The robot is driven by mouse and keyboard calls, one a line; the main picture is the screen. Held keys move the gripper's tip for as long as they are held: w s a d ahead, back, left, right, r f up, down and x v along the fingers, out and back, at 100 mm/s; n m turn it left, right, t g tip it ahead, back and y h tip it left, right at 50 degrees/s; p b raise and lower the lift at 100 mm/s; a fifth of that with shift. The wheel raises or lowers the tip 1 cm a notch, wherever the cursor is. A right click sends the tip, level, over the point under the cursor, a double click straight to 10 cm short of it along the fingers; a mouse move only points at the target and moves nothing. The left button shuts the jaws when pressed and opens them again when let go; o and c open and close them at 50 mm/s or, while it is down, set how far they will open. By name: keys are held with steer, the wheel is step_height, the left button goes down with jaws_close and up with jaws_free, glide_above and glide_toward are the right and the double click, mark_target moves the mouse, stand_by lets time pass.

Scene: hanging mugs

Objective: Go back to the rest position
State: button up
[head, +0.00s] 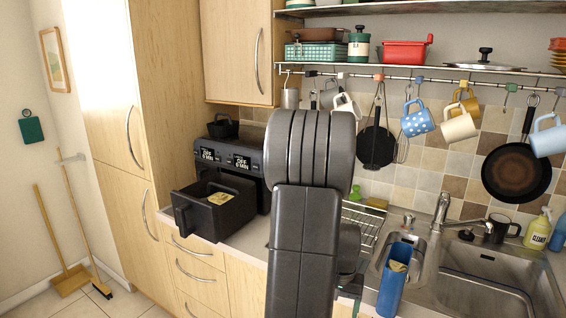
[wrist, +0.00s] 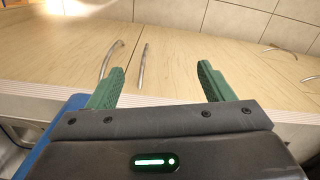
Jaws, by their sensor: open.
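My gripper shows in the wrist view (wrist: 161,72) with its two green fingers wide apart and nothing between them. Pale wooden cabinet fronts with metal handles lie beyond the fingers. On the rail behind hang a white mug (head: 345,105), a blue dotted mug (head: 417,123), a cream mug (head: 458,127), a yellow mug (head: 470,103) and a light blue mug (head: 549,139). My arm is apart from the dotted, cream, yellow and light blue mugs.
A black air fryer (head: 225,205) with its drawer out stands left of my arm. The sink (head: 485,285), its faucet (head: 440,212), a dark mug (head: 497,231) and a tall blue container (head: 391,292) are at right. Pans hang on the rail. A broom (head: 55,235) leans at far left.

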steer(key=w+a+f+n, duration=0.1)
steer(key=a+f, duration=0.3)
steer(key=f, duration=0.3)
steer(key=w+a+f+n, duration=0.1)
steer(key=a+f, duration=0.3)
steer(key=f, duration=0.4)
steer(key=shift+w+a, duration=0.2)
steer(key=shift+w, duration=0.45)
steer(key=shift+f, duration=0.1)
